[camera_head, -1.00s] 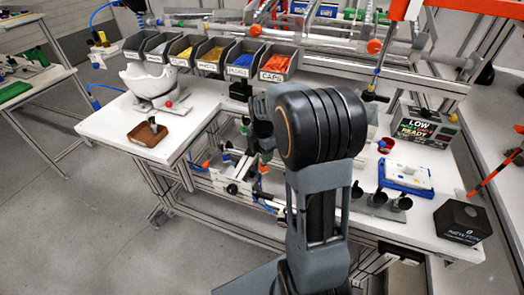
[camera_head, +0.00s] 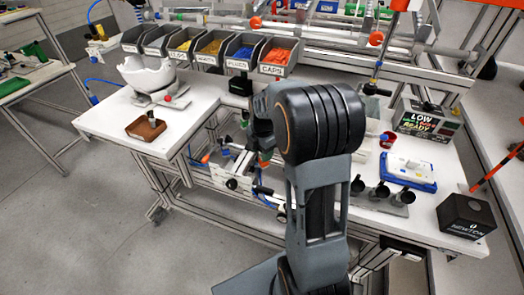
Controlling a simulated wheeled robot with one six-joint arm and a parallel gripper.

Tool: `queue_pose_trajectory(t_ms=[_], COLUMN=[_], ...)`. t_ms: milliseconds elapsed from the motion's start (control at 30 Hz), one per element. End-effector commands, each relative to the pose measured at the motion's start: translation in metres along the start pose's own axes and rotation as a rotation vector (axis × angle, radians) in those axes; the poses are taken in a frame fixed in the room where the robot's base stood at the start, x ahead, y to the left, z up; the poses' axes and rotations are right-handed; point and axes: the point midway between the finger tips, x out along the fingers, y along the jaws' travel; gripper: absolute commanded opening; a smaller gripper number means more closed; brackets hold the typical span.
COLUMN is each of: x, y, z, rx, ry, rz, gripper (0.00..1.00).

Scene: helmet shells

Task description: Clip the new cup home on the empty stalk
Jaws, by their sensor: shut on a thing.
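My arm stands in the middle of the view, and its large black joint covers what is behind it. A white helmet shell (camera_head: 146,75) rests on a stand at the left end of the bench. A brown tray (camera_head: 140,132) with a small dark upright piece (camera_head: 152,119) lies in front of it. I cannot make out the new cup or the empty stalk.
Labelled bins (camera_head: 240,56) line the back of the bench. A blue-and-white case (camera_head: 408,171), a red cup-like container (camera_head: 387,140) and a black box (camera_head: 466,215) stand on the right. A vice-like fixture (camera_head: 240,165) sits below the bench edge. The floor at left is clear.

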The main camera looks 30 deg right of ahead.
Motion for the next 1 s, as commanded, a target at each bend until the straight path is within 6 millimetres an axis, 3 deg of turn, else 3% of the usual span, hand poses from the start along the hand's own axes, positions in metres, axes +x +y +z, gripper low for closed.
queue_pose_trajectory(t_ms=[67,100,400,733,1000], x=[0.001,0.001,0.001,-0.005,-0.051], y=[0.0,0.0,0.0,0.001,0.001], z=[0.0,0.0,0.0,0.0,0.001], rx=[0.0,0.0,0.0,0.0,0.0], ry=[0.0,0.0,0.0,-0.001,-0.003], rz=[0.0,0.0,0.0,0.003,0.006], gripper=[0.25,0.51,0.79,0.79,0.79])
